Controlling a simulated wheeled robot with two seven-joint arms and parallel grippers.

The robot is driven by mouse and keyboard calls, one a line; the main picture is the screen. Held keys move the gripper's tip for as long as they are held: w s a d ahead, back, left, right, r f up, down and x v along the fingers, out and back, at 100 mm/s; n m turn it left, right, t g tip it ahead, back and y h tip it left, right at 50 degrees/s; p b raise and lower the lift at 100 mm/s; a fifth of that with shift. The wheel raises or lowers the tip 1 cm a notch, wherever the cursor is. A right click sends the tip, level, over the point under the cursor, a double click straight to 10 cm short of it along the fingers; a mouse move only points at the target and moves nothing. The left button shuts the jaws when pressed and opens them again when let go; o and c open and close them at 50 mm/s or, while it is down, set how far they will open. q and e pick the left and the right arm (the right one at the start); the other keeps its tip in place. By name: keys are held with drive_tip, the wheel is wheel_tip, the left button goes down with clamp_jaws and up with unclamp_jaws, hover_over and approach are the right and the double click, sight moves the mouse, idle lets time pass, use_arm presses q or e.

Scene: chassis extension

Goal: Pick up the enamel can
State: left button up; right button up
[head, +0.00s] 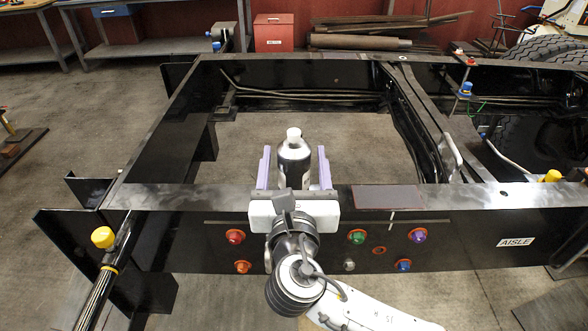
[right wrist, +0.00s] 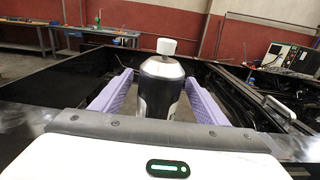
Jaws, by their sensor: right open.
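The enamel can (head: 294,154) is dark with a white cap and stands upright at the near beam of the black frame. In the right wrist view the can (right wrist: 161,90) shows a silvery shoulder and a pale patch on its side. My right gripper (head: 293,166) is open, with one purple finger on each side of the can. In the right wrist view gaps show between the can and both fingers (right wrist: 160,95), so it is not clamped. The can's lower part is hidden behind the gripper body. My left gripper is not in view.
The black chassis frame (head: 150,150) surrounds an open middle with floor below. A flat dark plate (head: 388,197) lies on the near beam, right of my gripper. Coloured fittings (head: 357,237) line the front face. A red box (head: 274,32) and pipes (head: 360,42) lie behind.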

drive_tip(key=c, duration=1.5)
